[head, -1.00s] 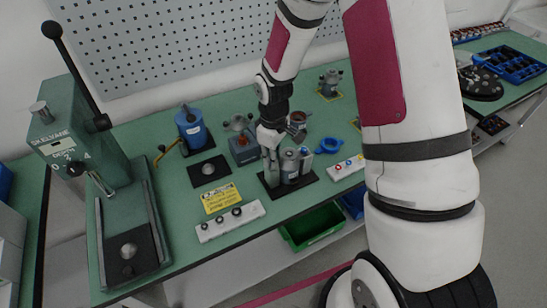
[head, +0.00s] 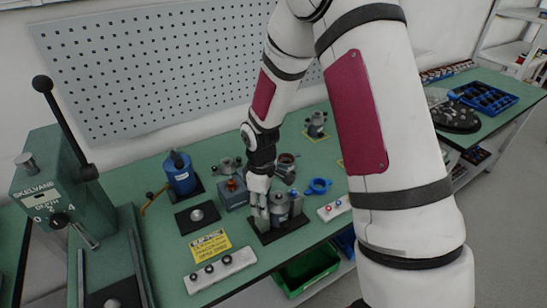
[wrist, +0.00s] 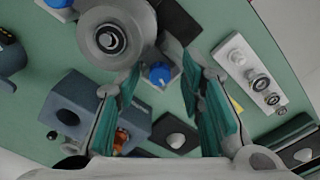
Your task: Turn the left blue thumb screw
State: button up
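The motor fixture is a grey cylinder (wrist: 100,40) on a dark plate (head: 283,233). A blue thumb screw (wrist: 160,73) sits beside the cylinder in the wrist view, at the side nearest my gripper, and appears to be the left one. A second blue thumb screw (wrist: 58,3) is cut by the top edge. My gripper (wrist: 155,88) is open, with its teal-padded fingers to either side of the nearer screw; contact cannot be told. In the head view my gripper (head: 258,213) points down at the fixture's left side and hides the left screw.
A box with an orange button (head: 232,187) stands just behind-left of the gripper. A white strip with black knobs (head: 220,270) and a yellow sign (head: 210,246) lie front-left. A blue ring (head: 319,186) lies right of the fixture. A green press (head: 65,190) stands far left.

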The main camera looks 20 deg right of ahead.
jog(key=n, duration=0.8)
jog(key=shift+n, duration=0.3)
jog(key=shift+r+n, duration=0.35)
jog(key=shift+n, duration=0.05)
notch_tip(320, 180, up, 14)
jog(key=s+r+m+t, duration=0.2)
jog(key=s+r+m, duration=0.7)
jog(key=r, duration=0.5)
jog(key=shift+s+d+m+t+h+p, duration=0.15)
jog(key=shift+s+m+t+h+p, duration=0.2)
jog(key=shift+m, duration=0.25)
jog(key=shift+w, duration=0.1)
